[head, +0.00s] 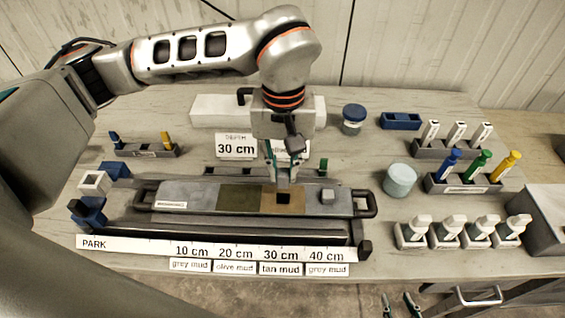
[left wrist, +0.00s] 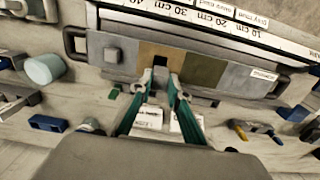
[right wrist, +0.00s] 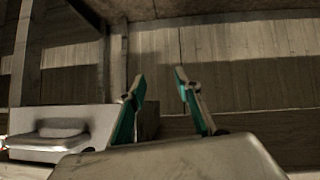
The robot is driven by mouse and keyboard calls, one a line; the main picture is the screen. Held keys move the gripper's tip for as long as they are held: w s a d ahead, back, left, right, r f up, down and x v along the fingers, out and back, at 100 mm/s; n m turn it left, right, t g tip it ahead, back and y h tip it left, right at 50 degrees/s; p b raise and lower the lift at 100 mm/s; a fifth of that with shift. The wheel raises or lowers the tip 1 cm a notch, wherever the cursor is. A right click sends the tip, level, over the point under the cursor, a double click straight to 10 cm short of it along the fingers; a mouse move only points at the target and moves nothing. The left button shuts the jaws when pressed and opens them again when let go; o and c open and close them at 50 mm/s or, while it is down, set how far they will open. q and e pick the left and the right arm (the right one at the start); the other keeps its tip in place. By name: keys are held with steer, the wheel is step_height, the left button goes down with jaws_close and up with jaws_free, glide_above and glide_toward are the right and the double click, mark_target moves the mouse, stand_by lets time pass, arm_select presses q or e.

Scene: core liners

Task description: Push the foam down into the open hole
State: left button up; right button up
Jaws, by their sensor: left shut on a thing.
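The long core liner (head: 235,198) lies in its holder, with grey, olive and tan mud sections. The dark square open hole (head: 283,198) is in the tan section, and it also shows in the left wrist view (left wrist: 160,61). My left gripper (head: 284,178) points down right over the hole. A grey block (head: 328,196) sits on the right grey section. My right gripper (head: 403,304) is open and empty, low in front of the table.
A ruler strip (head: 215,248) with depth labels runs along the front. A 30 cm card (head: 236,148) stands behind the liner.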

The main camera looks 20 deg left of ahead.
mark_target(283, 187)
arm_select(q)
steer(key=shift+f+b, duration=0.3)
steer(key=shift+f, duration=0.9)
steer(key=shift+f+b, duration=0.7)
steer(key=shift+f, duration=0.25)
steer(key=shift+f+b, duration=0.8)
steer(key=shift+f, duration=0.05)
arm_select(e)
steer(key=shift+w+a+f+y, duration=0.2)
steer(key=shift+w+a+f, duration=0.1)
steer(key=shift+a, duration=0.15)
steer(key=shift+w+a+f+y, duration=0.2)
steer(key=shift+a+f, duration=0.1)
steer(key=shift+a, duration=0.1)
arm_select(q)
steer(key=o, duration=0.7)
steer(key=shift+o, duration=0.2)
